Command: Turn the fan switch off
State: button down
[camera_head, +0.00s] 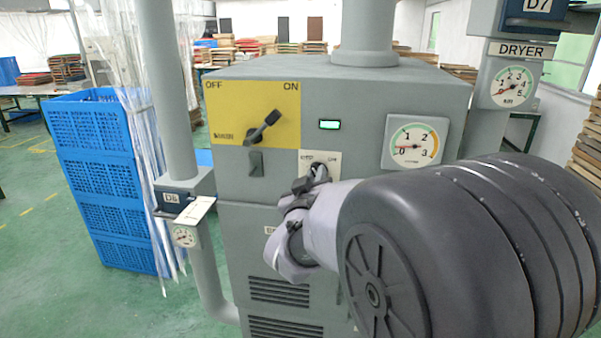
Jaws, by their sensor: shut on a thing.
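A grey machine cabinet fills the middle of the view. On its front a small rotary switch (319,170) sits on a pale plate with partly covered lettering, "ON" at its right. I cannot read the word fan on it. My gripper (303,185) is at this switch, its dark fingers shut on the knob. They hide part of the knob, so its exact angle is unclear. Above left, a yellow plate (225,110) marked OFF and ON carries a black lever switch (265,124). Its handle tilts up to the right, toward ON.
A small indicator (330,125) is lit green. A round gauge (414,144) is right of the switches. A DRYER gauge (512,88) is further right. Blue crates (95,150) stand at the left behind a grey pipe (168,90). My arm covers the lower right.

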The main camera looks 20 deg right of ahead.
jog(key=shift+a+n+p, duration=0.1)
jog(key=shift+n+p, duration=0.35)
jog(key=shift+n, duration=1.45)
jog(key=c, duration=1.4)
grip_release()
jog(key=b+v, duration=0.4)
jog(key=v, duration=1.3)
jog(key=shift+a+b, duration=0.2)
jog(key=shift+b, duration=0.1)
